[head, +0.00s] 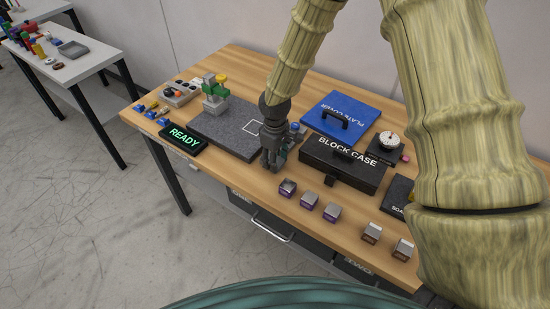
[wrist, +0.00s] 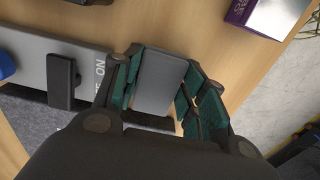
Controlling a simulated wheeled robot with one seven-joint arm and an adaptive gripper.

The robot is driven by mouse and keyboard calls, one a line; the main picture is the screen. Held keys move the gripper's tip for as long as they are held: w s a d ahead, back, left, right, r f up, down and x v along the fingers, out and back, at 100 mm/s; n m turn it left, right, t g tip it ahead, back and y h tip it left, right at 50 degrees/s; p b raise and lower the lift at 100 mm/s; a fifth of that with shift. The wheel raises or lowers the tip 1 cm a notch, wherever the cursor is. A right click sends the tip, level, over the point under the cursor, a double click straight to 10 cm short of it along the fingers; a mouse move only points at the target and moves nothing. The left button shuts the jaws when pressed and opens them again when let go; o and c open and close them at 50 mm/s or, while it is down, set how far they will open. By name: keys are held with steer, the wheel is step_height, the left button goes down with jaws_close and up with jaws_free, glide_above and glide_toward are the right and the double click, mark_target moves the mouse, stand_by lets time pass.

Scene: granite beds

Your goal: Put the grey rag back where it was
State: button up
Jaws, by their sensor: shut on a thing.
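My gripper (head: 271,163) is over the wooden bench, between the dark granite plate and the black block case. In the wrist view its teal-padded fingers (wrist: 165,95) are closed around a flat grey piece (wrist: 160,78), which I take to be the grey rag. It has a smooth, rectangular outline. In the head view the fingers and hand hide the held piece. I cannot tell whether it touches the bench top.
The block case (head: 340,168), blue plate cover (head: 352,112) and dial gauge (head: 388,143) stand right. Small metal-topped blocks (head: 309,200) line the front. A READY sign (head: 183,138) sits left.

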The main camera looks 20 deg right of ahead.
steer(key=shift+f, duration=0.15)
steer(key=o, duration=1.1)
steer(key=shift+c, duration=0.2)
step_height(320, 180, up, 12)
steer(key=b, duration=0.3)
steer(key=shift+r, duration=0.2)
